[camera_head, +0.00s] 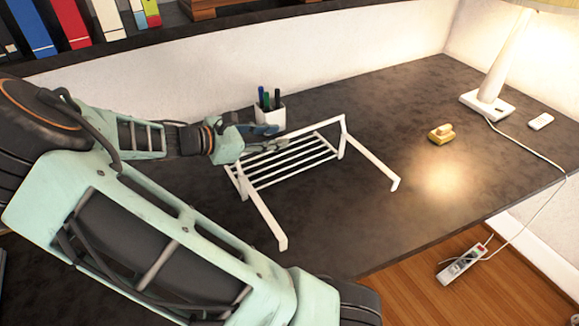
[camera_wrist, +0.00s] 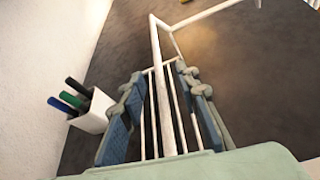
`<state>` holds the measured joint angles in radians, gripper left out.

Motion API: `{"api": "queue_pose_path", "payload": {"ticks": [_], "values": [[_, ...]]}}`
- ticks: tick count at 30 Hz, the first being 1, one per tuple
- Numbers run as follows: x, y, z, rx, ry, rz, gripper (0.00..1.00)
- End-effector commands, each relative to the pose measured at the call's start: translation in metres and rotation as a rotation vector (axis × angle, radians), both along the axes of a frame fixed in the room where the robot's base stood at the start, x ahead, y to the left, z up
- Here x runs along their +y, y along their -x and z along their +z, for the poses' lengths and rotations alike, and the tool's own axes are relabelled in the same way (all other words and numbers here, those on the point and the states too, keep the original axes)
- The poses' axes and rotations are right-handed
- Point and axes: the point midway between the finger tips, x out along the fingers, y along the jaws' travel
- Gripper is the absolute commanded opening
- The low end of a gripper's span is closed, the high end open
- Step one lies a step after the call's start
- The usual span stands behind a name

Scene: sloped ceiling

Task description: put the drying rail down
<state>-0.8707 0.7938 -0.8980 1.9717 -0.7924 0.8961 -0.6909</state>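The white drying rail (camera_head: 295,163) is on the dark desk, its rungs towards the back left and its two long legs reaching forward and right. Its feet appear to touch the desk top. My gripper (camera_head: 272,139) is at the rail's back left side. In the wrist view, my gripper (camera_wrist: 160,80) has its blue-grey fingers spread apart. A thick white bar of the rail (camera_wrist: 158,70) runs between them, with gaps on both sides. The rail's back left corner is partly hidden by my gripper in the head view.
A white pen cup (camera_head: 270,115) stands close behind my gripper and also shows in the wrist view (camera_wrist: 95,112). A yellow object (camera_head: 441,134), a lamp (camera_head: 490,95) and a white remote (camera_head: 541,121) are at the right. The desk's front edge drops to a wooden floor (camera_head: 430,285).

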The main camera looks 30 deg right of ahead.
Motion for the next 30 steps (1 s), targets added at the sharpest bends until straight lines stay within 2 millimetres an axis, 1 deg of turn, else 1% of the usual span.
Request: {"api": "queue_pose_path", "payload": {"ticks": [1, 6, 9, 15, 16, 24, 30], "values": [[-0.009, -0.001, -0.005, 0.001, 0.003, -0.004, 0.29], [-0.029, -0.004, -0.014, 0.001, 0.002, -0.002, 0.29], [-0.035, -0.004, -0.016, 0.0, 0.002, -0.001, 0.29], [-0.035, -0.004, -0.016, -0.001, 0.0, 0.0, 0.29], [-0.035, -0.004, -0.016, -0.001, 0.0, 0.0, 0.28], [-0.034, -0.004, -0.016, 0.0, 0.0, 0.0, 0.0], [-0.034, -0.004, -0.016, 0.0, 0.0, 0.0, 0.0]]}}
